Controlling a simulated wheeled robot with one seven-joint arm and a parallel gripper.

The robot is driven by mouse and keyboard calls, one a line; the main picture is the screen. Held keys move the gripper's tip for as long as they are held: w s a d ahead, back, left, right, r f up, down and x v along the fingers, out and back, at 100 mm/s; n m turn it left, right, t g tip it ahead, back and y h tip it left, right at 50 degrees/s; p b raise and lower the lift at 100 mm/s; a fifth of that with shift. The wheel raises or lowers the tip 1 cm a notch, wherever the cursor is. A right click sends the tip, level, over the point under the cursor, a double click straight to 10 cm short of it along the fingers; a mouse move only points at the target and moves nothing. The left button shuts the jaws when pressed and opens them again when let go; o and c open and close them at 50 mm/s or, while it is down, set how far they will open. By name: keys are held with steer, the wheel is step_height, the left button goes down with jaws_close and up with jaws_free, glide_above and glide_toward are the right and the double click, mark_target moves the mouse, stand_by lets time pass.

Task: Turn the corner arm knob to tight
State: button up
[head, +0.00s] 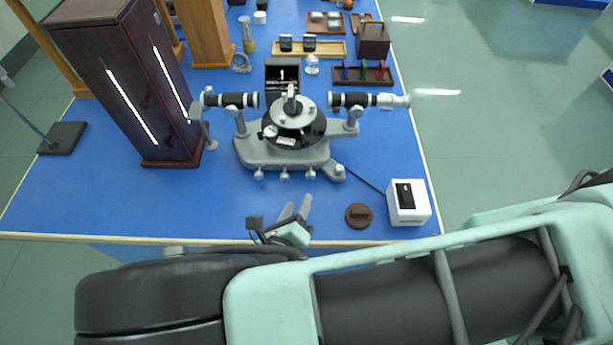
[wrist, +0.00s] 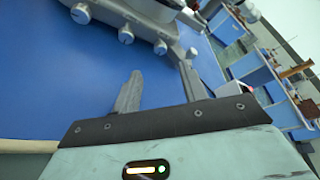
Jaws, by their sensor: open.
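The grey spectrometer (head: 285,150) stands on the blue bench with a round table on top and a telescope tube to each side. Several small pale knobs line its front edge, and one knob (head: 340,171) sits at its front right corner. I cannot tell for sure that this is the corner arm knob, nor how tight it is. In the wrist view the spectrometer's knobs (wrist: 126,36) show at the top, and the corner knob (wrist: 192,53) lies beyond the fingertips. My gripper (head: 297,206) is open and empty above the bench's front edge, apart from the knobs. Its fingers (wrist: 160,78) are spread.
A white box (head: 408,204) with a black switch stands at the right, with a cable toward the spectrometer. A brown round cap (head: 358,215) lies beside it. A tall dark cabinet (head: 125,85) stands at the left. The blue bench (head: 200,205) is clear at front left.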

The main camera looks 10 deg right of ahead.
mark_target(309, 177)
steer(key=b+x, duration=0.1)
steer(key=x, duration=0.8)
jaws_close()
